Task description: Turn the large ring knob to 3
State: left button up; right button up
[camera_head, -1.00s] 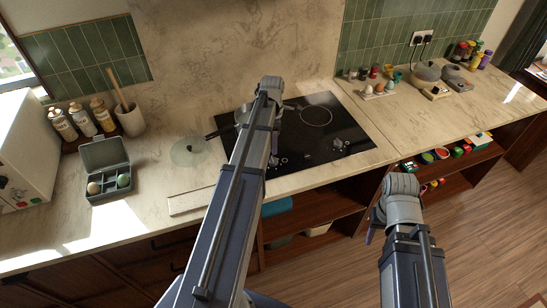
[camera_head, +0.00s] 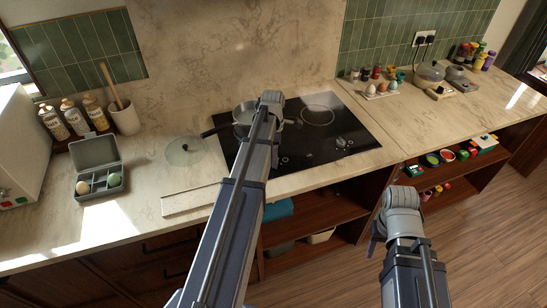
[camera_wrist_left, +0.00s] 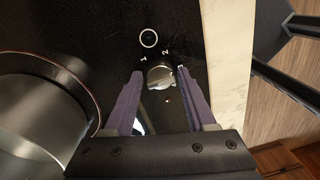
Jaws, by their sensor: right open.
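In the left wrist view, a round silver knob (camera_wrist_left: 160,76) is on the black cooktop (camera_wrist_left: 190,30). Printed marks 1 and 2 and a ring symbol (camera_wrist_left: 149,38) are beside it; I see no 3. My left gripper (camera_wrist_left: 160,82) is open, with one purple finger on each side of the knob and gaps visible. In the head view, my left arm hides that gripper. Another knob (camera_head: 341,142) shows further right on the cooktop. My right gripper (camera_head: 376,238) is mostly hidden behind its arm, in front of the counter.
A metal pan (camera_head: 243,118) sits on the cooktop; its curved side (camera_wrist_left: 40,110) is close to the left finger in the wrist view. A glass lid (camera_head: 184,151) and an egg box (camera_head: 97,168) are on the counter to the left. The floor at right is clear.

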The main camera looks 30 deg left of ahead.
pick_arm(q)
grip_shut()
